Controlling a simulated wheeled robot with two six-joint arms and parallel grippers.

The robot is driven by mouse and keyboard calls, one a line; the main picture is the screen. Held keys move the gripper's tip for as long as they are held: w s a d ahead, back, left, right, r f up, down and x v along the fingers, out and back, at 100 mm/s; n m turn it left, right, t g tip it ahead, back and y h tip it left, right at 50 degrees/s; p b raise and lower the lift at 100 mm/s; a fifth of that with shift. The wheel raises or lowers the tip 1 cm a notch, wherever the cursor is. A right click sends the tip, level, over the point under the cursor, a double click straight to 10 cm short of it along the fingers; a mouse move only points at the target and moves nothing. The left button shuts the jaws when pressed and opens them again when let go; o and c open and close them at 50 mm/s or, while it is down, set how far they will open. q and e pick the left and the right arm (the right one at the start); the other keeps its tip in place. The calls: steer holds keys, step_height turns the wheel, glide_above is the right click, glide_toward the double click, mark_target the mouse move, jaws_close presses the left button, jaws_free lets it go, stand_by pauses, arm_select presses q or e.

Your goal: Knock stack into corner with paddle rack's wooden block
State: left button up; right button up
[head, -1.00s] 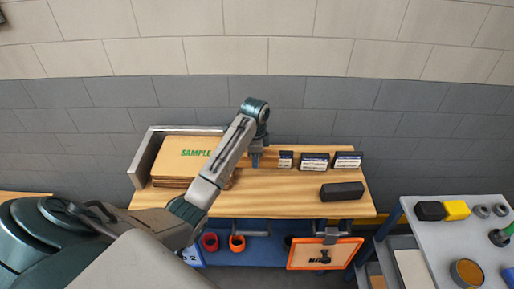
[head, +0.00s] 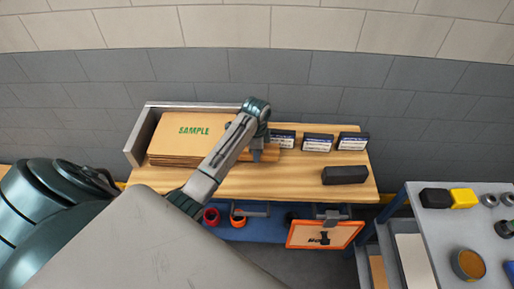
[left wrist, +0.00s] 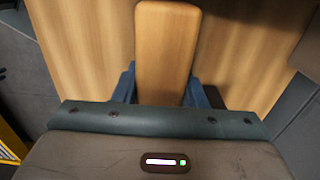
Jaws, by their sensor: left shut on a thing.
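A stack of brown cardboard blanks (head: 178,140) marked SAMPLE lies at the left of the wooden table. A metal corner fence (head: 132,152) runs along its back and left sides. My left gripper (head: 257,153) is at the right side of the stack, low over the table, shut on a wooden block (head: 272,154). In the left wrist view the block (left wrist: 165,45) sits between the blue fingers of the gripper (left wrist: 163,88). My arm hides part of the stack's right edge, so I cannot tell whether the block touches it. My right gripper is not in view.
Several black labelled boxes (head: 318,143) stand along the table's back right, close to the block. A dark bar (head: 345,175) lies at the right. The table's front (head: 275,182) is clear. Below hang an orange-framed board (head: 300,235) and rings; a grey cart (head: 430,225) stands right.

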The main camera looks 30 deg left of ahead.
arm_select(q)
steer(key=shift+s+a, duration=0.1)
steer(key=shift+a, duration=0.15)
steer(key=shift+s+a, duration=0.45)
steer(key=shift+a, duration=0.3)
steer(key=shift+s+a, duration=0.5)
steer(key=shift+a, duration=0.2)
steer(key=shift+s+a, duration=0.45)
steer(key=shift+a, duration=0.3)
steer(key=shift+w+d, duration=0.15)
steer(key=shift+w+d+r, duration=0.1)
steer(key=shift+w+d, duration=0.25)
steer(key=shift+d, duration=0.3)
steer(key=shift+r, duration=4.45)
